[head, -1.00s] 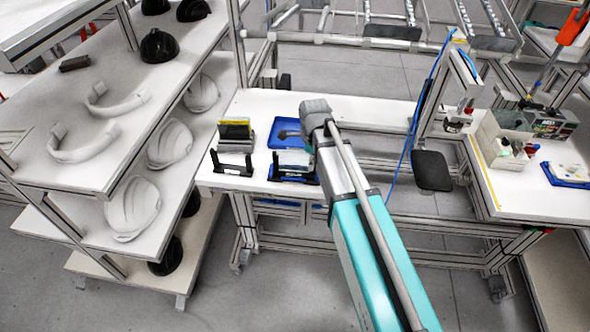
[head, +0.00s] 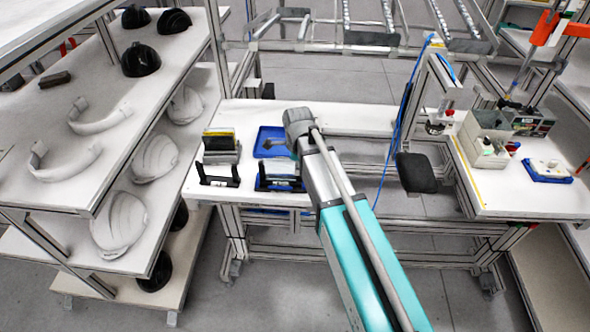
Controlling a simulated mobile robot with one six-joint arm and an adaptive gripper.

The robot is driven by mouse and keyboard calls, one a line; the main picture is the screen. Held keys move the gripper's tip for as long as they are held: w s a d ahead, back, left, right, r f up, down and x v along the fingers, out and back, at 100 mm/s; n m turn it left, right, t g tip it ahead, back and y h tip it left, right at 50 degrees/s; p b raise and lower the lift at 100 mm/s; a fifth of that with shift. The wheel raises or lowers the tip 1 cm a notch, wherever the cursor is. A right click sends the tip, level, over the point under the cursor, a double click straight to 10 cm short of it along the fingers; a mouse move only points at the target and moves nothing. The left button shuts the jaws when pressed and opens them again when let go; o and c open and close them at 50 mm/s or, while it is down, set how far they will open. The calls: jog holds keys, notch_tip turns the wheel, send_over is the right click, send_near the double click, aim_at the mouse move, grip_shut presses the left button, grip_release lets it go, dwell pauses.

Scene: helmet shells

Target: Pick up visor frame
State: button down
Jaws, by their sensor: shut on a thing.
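Two pale, curved C-shaped bands lie on the upper left shelf, a farther one (head: 100,122) and a nearer one (head: 65,165). They look like visor frames, but I cannot tell for sure. My arm reaches up from the bottom right, and its grey joint is over the workbench. My gripper's fingers do not show, so what they hold is hidden. A small dark part beside the joint overlaps the blue tray (head: 266,132).
White helmet shells (head: 119,222) and black ones (head: 141,60) stand on the left shelves. A dark pad (head: 416,172) and a grey bin (head: 484,130) are right.

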jog(key=shift+r+p, duration=1.4)
jog(key=shift+r, duration=0.1)
jog(key=s+d+r+p, duration=0.2)
jog(key=s+r+p, duration=0.7)
jog(key=s, duration=0.4)
jog(key=shift+s+d+r+p, duration=0.35)
jog(key=shift+r+p, duration=0.05)
jog(key=shift+r, duration=0.05)
jog(key=shift+f, duration=0.1)
jog(key=shift+f, duration=0.15)
jog(key=shift+s, duration=0.15)
